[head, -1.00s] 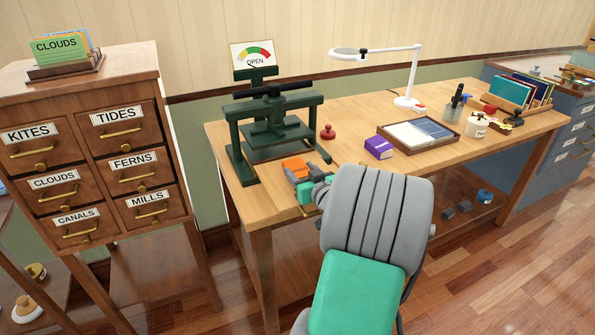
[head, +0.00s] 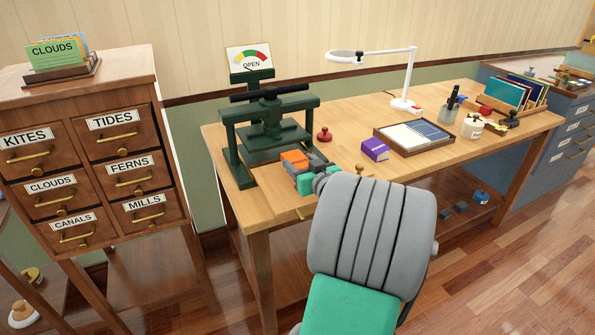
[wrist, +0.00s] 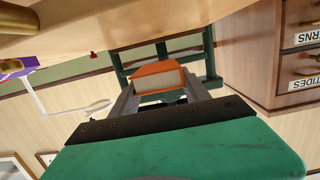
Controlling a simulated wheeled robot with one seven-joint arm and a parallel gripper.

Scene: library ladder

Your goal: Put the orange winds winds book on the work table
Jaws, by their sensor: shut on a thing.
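The orange book (head: 294,159) is held in my gripper (head: 308,168) over the front left of the work table (head: 345,120), just in front of the green press. In the wrist view the orange book (wrist: 158,80) sits between the two fingers of my gripper (wrist: 165,95), its pale page edges facing the camera. My arm hides part of the table's front edge in the head view. I cannot tell whether the book touches the tabletop.
A green press (head: 270,125) stands behind the book. A red stamp (head: 324,134), a purple book (head: 375,149) and a tray (head: 415,137) lie to the right. A white lamp (head: 405,104) stands farther back. A drawer cabinet (head: 85,150) is at the left.

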